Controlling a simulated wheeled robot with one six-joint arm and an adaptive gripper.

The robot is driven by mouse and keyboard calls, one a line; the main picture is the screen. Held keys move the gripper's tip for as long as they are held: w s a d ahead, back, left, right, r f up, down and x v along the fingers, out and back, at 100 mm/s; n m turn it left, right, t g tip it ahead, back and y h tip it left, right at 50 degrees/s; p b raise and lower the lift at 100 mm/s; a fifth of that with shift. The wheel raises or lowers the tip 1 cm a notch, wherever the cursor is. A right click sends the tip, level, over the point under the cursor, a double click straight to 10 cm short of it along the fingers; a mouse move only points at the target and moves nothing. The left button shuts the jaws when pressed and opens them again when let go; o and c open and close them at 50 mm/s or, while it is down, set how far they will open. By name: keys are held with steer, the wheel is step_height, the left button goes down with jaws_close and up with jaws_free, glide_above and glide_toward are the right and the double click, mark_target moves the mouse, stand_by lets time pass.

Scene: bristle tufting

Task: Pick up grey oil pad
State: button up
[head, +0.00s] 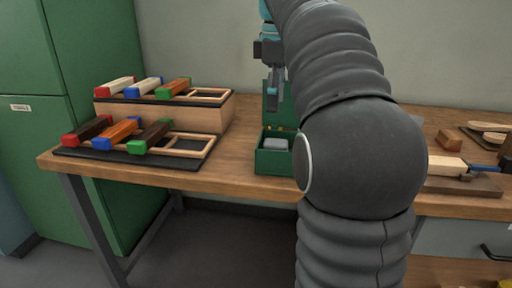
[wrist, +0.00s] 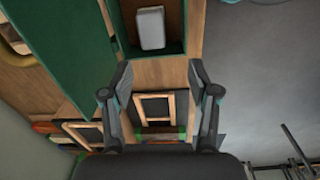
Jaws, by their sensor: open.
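The grey oil pad (head: 276,144) lies inside an open green box (head: 275,167) near the front edge of the workbench. In the wrist view the pad (wrist: 151,27) is a pale grey block at the top, inside the green box (wrist: 176,47). My gripper (head: 273,101) hangs above and behind the box in the head view. In the wrist view my gripper (wrist: 160,72) has its two fingers wide apart with nothing between them. The pad lies beyond the fingertips and is not touched.
The wooden bench (head: 245,180) holds two racks of coloured-ended blocks at left, an upper one (head: 208,94) and a lower one (head: 188,148). A wooden block (head: 448,139) and brushes lie at right. My arm hides the bench's middle. Bare wood lies left of the box.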

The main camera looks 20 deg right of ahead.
steer(key=d, duration=0.1)
steer(key=b, duration=0.3)
glide_above(276, 141)
steer(key=shift+n, duration=0.4)
steer(key=f, duration=0.7)
steer(key=shift+s, duration=0.4)
steer(key=shift+w+a+f+b, duration=0.15)
steer(key=shift+f+b, duration=0.15)
steer(key=shift+f, duration=1.25)
steer(key=shift+w+d+f+b, duration=0.1)
steer(key=shift+f+b, duration=0.15)
steer(key=shift+f, duration=1.3)
steer(key=c, duration=0.9)
step_height(276, 141, up, 10)
steer(key=p, duration=0.2)
steer(key=shift+p, duration=0.4)
